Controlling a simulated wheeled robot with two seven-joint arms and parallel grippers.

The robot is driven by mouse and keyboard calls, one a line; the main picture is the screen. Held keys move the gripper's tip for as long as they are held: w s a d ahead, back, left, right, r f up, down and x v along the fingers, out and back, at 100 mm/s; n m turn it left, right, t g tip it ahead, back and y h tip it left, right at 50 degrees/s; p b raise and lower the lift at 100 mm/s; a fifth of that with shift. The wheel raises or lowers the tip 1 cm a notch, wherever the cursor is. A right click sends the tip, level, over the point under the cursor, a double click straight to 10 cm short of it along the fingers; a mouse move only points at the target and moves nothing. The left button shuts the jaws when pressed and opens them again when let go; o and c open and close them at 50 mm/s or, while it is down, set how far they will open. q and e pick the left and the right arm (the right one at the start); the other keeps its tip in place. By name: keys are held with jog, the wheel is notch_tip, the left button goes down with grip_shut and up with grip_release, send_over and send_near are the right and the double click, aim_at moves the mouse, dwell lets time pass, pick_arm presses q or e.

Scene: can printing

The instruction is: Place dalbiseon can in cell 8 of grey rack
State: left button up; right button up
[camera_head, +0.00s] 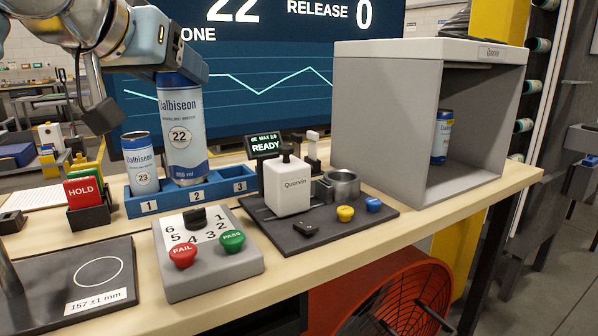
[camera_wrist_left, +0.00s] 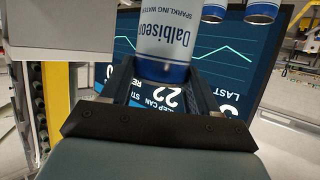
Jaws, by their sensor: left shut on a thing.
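A tall white and blue Dalbiseon can marked 22 (camera_head: 183,130) stands upright at slot 2 of the blue rack (camera_head: 165,207). I cannot tell whether its base rests in the slot or is just above it. My left gripper (camera_head: 182,76) is shut on its top end; the wrist view shows the same can (camera_wrist_left: 165,45) between the fingers (camera_wrist_left: 165,85). A shorter Dalbiseon can marked 23 (camera_head: 141,162) stands in slot 1. Slot 3 looks empty. No grey rack with numbered cells can be made out. My right gripper is out of view.
A grey open-front cabinet (camera_head: 385,120) with one can (camera_head: 441,137) inside stands at right. A Quorvin device (camera_head: 288,188) on a dark base, a FAIL/PASS button box (camera_head: 210,262) and a red HOLD card (camera_head: 84,191) are nearby. A screen (camera_head: 270,60) stands behind.

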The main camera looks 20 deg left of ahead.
pick_arm(q)
jog(key=shift+w+a, duration=0.1)
jog(key=shift+w, duration=0.45)
jog(key=w+a+f+b, duration=0.1)
jog(key=w+a+f, duration=0.7)
jog(key=f, duration=0.5)
jog(key=shift+w+a+b, duration=0.3)
jog(key=shift+w, duration=1.05)
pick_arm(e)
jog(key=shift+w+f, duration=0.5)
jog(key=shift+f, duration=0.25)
pick_arm(q)
jog(key=shift+f, duration=0.15)
jog(key=o, duration=1.3)
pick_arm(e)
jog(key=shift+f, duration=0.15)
